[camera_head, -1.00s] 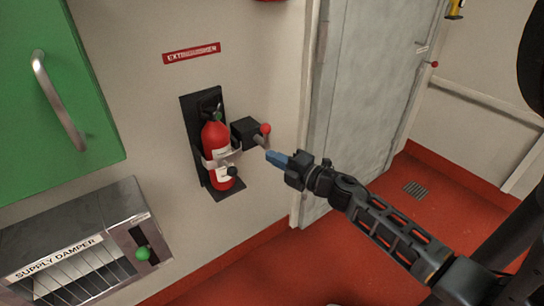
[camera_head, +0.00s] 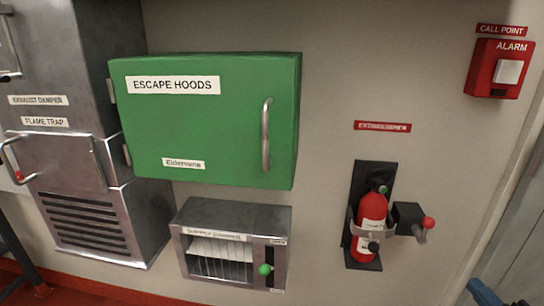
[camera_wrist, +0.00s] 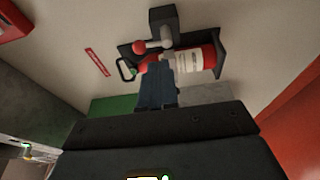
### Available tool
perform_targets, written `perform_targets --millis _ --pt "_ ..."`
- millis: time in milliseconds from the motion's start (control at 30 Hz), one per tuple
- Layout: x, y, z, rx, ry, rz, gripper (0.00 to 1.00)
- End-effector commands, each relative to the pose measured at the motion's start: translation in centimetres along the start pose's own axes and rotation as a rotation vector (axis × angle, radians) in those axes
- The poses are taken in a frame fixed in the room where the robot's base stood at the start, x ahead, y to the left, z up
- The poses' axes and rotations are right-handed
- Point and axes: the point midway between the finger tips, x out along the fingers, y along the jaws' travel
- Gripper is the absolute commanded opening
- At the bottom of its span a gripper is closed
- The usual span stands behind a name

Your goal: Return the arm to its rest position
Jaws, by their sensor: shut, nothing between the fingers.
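My gripper (camera_head: 484,292) shows only as a blue fingertip at the bottom right edge of the head view, with the rest of the arm almost wholly out of frame. In the wrist view, its blue fingers (camera_wrist: 157,84) are together with nothing between them. Beyond them is the red extinguisher (camera_wrist: 197,60) on its dark wall bracket, partly covered by the fingers. In the head view the extinguisher (camera_head: 370,226) sits upright in the bracket, to the upper left of my fingertip.
A red-knobbed lever (camera_head: 428,223) juts from a black box beside the extinguisher. A green escape hoods cabinet (camera_head: 215,125) hangs at left, above the supply damper (camera_head: 236,215). A red alarm call point (camera_head: 498,70) is at upper right. Metal cabinets (camera_head: 80,150) stand far left.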

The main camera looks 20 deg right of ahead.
Motion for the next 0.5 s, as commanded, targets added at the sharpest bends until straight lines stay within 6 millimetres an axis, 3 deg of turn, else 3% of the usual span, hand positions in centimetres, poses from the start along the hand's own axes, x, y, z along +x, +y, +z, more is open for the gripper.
perform_targets --millis 167,267,500 --pt "-1.9 0.7 -2.3 0.073 0.044 -0.016 0.00" --pt "-4.6 1.6 -5.5 0.189 0.097 -0.042 0.00" --pt "-13.3 4.0 -14.7 0.608 0.180 -0.172 0.00"
